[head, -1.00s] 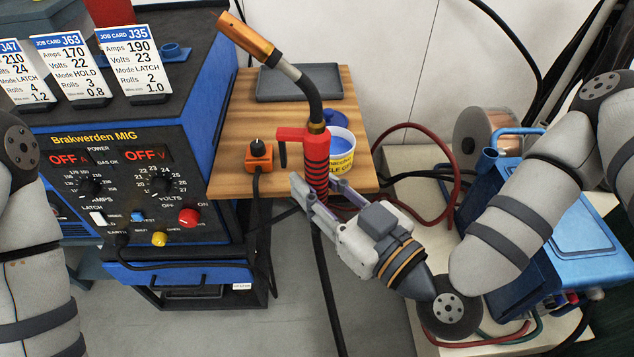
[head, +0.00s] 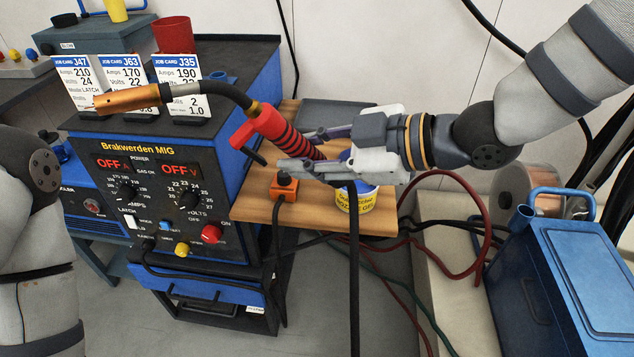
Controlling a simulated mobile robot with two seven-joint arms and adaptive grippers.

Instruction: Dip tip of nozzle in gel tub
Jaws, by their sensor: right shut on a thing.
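The welding torch has a red and black handle (head: 277,131), a dark curved neck and a copper nozzle (head: 131,99). My right gripper (head: 308,151) is shut on the handle and holds the torch tilted above the wooden shelf. The nozzle points left, in front of the job cards and well apart from the tub.
The blue welding machine (head: 147,185) stands left of the shelf (head: 262,208). An orange box with a black knob (head: 285,189) sits near the shelf's front. A grey tray (head: 335,115) lies at the back. The torch cable (head: 354,270) hangs down in front of the shelf.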

